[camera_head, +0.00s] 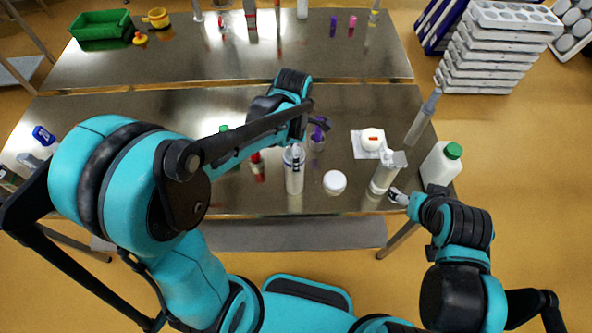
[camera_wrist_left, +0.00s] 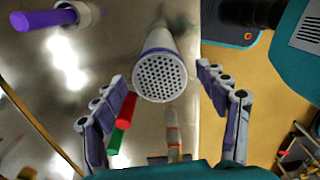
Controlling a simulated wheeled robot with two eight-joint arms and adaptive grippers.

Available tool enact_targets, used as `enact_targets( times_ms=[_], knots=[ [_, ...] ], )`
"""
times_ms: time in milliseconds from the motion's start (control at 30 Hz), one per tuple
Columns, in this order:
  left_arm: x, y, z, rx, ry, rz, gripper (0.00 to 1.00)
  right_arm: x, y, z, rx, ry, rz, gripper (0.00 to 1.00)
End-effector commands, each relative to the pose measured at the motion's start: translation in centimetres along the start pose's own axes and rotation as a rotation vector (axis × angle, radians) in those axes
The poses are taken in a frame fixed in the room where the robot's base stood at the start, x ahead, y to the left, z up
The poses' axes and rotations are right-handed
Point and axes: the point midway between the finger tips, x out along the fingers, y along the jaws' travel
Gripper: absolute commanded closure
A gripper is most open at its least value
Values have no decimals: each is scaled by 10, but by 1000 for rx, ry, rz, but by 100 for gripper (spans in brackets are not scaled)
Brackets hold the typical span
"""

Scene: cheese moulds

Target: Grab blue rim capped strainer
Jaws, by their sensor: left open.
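The strainer is a pale upright cylinder with a blue rim around its perforated end. In the left wrist view the strainer (camera_wrist_left: 163,78) has its holed face towards the camera. My left gripper (camera_wrist_left: 161,72) is open, with one finger on each side of the strainer and visible gaps on both sides. In the head view the strainer (camera_head: 294,178) appears as the white cylinder near the table's front, below my left wrist. My left fingers are mostly hidden there. My right gripper (camera_head: 398,196) is small at the table's front right; its jaw state is unclear.
A purple item stands in a cup (camera_head: 316,143) beside the strainer. Red and green items (camera_wrist_left: 126,108) are near the left finger. The table (camera_head: 345,115) has bare patches.

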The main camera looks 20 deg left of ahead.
Motion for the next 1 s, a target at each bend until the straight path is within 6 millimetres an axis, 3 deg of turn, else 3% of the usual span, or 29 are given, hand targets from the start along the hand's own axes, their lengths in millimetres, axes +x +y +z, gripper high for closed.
enact_targets(
  times_ms=[533,867,1000],
  knots=[
    [70,0,1,-8,1,-2,27,14,0,10,0,0,0,28],
    [78,0,1,-8,1,-2,27,15,0,10,0,0,0,28],
    [78,0,1,-8,1,-2,61,15,0,10,0,0,0,28]
  ],
)
